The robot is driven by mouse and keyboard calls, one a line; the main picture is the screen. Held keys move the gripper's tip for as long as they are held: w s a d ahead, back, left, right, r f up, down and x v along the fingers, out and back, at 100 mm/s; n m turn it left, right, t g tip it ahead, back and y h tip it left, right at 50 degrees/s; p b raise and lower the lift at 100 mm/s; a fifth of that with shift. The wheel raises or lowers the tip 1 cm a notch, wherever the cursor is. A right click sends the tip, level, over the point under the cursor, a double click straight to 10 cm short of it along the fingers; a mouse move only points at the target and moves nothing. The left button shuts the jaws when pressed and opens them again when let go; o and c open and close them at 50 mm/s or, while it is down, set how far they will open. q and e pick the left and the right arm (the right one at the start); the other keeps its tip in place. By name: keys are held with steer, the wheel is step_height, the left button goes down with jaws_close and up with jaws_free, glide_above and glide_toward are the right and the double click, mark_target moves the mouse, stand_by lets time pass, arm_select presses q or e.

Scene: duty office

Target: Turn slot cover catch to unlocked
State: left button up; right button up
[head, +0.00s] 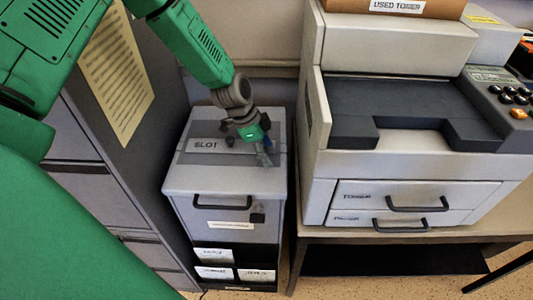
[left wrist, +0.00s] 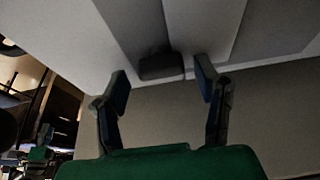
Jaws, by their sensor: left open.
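The grey cabinet (head: 182,178) has a darker band across its top, the slot cover (head: 185,158), marked SLOT. A small dark knob (head: 230,142) sits on the top beside the label. My left gripper (head: 266,157) is over the right part of the cabinet top, pointing down, with its fingers apart and empty. In the left wrist view a dark block (left wrist: 161,67) at the end of a grey band lies ahead, between the lines of the two fingers (left wrist: 163,88). It looks like the catch, but its lock position cannot be read. My right gripper is not in view.
A large printer (head: 400,165) on a table (head: 315,232) stands close to the cabinet's right. A grey filing cabinet (head: 130,185) with a paper sheet (head: 116,80) is at the left. The grey cabinet's front has a handle (head: 223,205) and a dark fitting (head: 257,217).

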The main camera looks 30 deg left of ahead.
arm_select(q)
steer(key=shift+a, duration=0.15)
steer(key=shift+a+f, duration=0.15)
steer(key=shift+a, duration=0.2)
steer(key=c, duration=1.1)
steer(key=shift+a, duration=0.1)
steer(key=shift+c, duration=0.3)
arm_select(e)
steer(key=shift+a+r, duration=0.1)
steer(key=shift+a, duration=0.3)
